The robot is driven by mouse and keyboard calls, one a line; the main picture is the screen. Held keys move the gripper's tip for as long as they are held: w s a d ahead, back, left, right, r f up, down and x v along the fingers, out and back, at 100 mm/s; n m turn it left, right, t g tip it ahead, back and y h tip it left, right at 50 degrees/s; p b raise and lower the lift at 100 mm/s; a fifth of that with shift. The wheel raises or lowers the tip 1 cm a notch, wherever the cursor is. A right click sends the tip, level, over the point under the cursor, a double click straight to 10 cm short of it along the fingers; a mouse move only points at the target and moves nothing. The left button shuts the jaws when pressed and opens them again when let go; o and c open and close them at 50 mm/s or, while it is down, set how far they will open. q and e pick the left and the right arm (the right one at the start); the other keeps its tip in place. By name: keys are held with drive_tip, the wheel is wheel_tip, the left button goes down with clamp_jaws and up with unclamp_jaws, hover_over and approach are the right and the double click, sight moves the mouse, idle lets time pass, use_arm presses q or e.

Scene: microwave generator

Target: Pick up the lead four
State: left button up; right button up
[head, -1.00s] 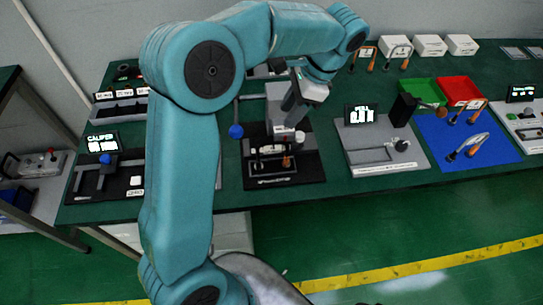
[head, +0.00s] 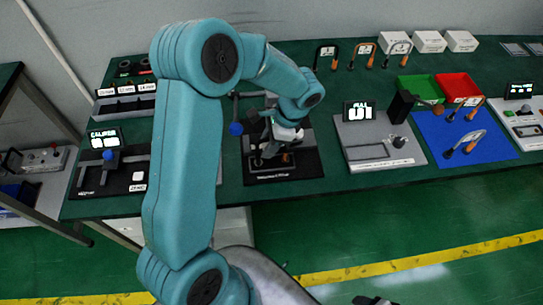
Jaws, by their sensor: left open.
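My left gripper (head: 269,147) is open and low over the black fixture (head: 300,166) in the middle of the table. A small lead with a dark end and an orange end (head: 284,158) is at the fixture, mostly hidden by the gripper. I cannot tell whether the fingers touch it. Other arched leads with one black and one orange handle stand at the back: a left one (head: 318,60), a middle one (head: 356,58) and a right one (head: 386,58). Their tag numbers are too small to read. A dark part, perhaps my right gripper (head: 372,300), shows at the bottom edge.
A grey pull tester (head: 360,160) with a display (head: 362,111) stands right of the fixture. Beyond it are a blue mat (head: 492,151) with leads, a green bin (head: 417,86) and a red bin (head: 460,86). A caliper station (head: 122,178) is at left.

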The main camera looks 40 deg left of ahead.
use_arm(q)
drive_tip(key=shift+d, duration=0.1)
drive_tip(key=shift+c, duration=0.7)
clamp_jaws()
drive_tip(key=shift+w+r, duration=0.1)
drive_tip(key=shift+r, duration=0.05)
